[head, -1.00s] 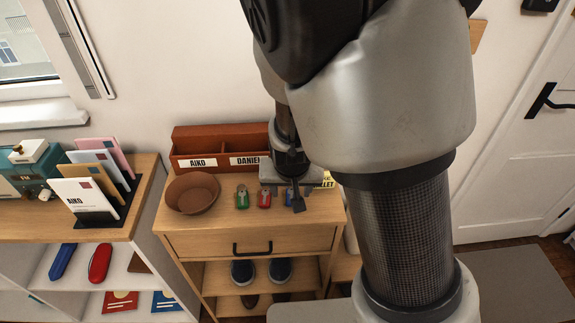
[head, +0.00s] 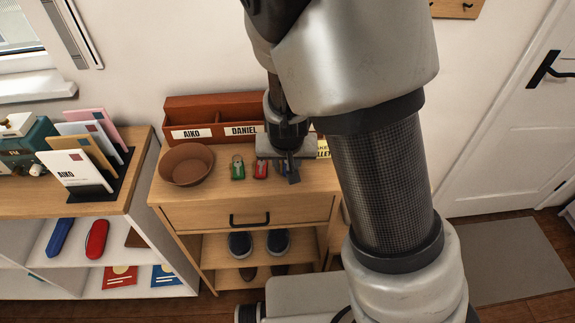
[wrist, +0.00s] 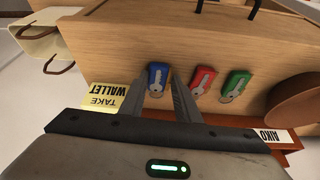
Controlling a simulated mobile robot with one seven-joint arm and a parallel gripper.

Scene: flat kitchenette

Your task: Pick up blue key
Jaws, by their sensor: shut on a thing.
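The blue key (wrist: 158,76) is at the far end of the row of keys on the wooden cabinet top, between my fingers in the wrist view. My gripper (wrist: 155,92) is shut on it, with one finger on each side. In the head view my gripper (head: 288,172) is over the right part of the cabinet top and mostly hides the blue key. Whether the key is clear of the surface cannot be told.
Beside it lie a red key (wrist: 203,80) and a green key (wrist: 235,85). A brown bowl (head: 187,165) stands to the left. A red-brown organiser (head: 205,108) labelled AIKO and DANIEL stands behind. A yellow TAKE WALLET note (wrist: 106,96) lies close to my gripper.

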